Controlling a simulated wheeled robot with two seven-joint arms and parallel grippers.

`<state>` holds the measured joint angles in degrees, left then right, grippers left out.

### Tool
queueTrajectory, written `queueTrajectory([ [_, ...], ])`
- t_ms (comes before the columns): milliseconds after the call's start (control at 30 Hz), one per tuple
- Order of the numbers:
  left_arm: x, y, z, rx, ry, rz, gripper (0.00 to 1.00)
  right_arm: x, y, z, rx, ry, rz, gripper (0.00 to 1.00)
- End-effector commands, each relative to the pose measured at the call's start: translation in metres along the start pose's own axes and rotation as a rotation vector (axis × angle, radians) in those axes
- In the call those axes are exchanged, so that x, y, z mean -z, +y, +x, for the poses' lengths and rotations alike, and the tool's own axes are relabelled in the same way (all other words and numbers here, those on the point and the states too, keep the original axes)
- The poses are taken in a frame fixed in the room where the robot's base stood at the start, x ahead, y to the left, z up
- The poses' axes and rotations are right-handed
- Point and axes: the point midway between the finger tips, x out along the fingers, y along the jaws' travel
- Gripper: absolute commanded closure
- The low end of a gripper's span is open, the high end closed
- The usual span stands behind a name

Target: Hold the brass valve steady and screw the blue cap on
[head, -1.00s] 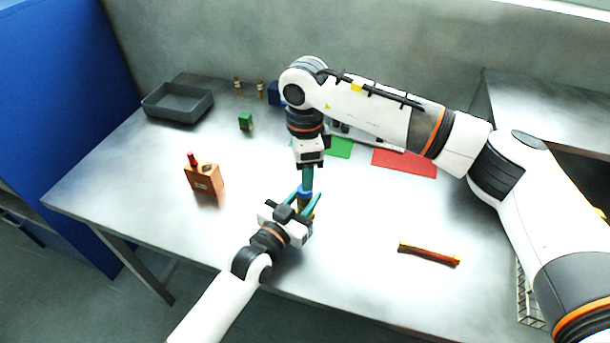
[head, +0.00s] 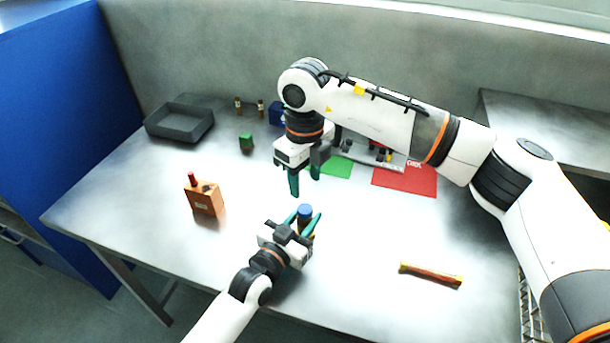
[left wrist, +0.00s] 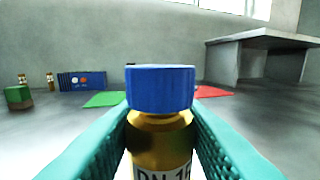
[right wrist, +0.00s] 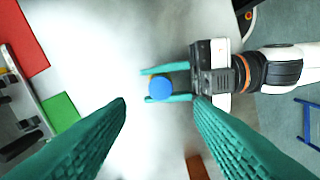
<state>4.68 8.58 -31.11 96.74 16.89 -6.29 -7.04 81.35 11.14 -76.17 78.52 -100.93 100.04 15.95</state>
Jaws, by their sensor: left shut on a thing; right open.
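The brass valve (left wrist: 160,143) stands upright between the teal fingers of my left gripper (head: 307,224), which is shut on it. The blue cap (left wrist: 160,88) sits on top of the valve and looks level in the left wrist view. It also shows in the head view (head: 305,211) and from above in the right wrist view (right wrist: 162,88). My right gripper (head: 304,182) is open and empty, above and behind the cap, apart from it. Its two fingers also show in the right wrist view (right wrist: 160,108). The thread under the cap is hidden.
A wooden block with a red-topped piece (head: 205,200) stands left. A red-and-yellow bar (head: 430,274) lies right. Behind are a green mat (head: 338,167), a red mat (head: 405,181), a grey tray (head: 180,124) and a green block (head: 246,141). The table's middle is clear.

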Motion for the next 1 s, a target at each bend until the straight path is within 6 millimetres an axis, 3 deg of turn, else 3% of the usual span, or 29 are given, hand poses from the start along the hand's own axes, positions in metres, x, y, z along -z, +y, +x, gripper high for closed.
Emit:
queueTrajectory([
  [367,0.000,0.000,0.000,0.000,0.000,0.000,1.00,0.000,0.000,0.006,0.001,-0.002,0.000,0.52],
  [800,0.000,0.000,0.000,0.000,0.000,0.000,1.00,0.000,0.000,0.068,0.002,-0.002,0.001,0.52],
  [1000,0.000,0.000,0.000,0.000,0.000,0.000,1.00,0.000,0.000,0.080,0.001,0.000,-0.001,0.52],
])
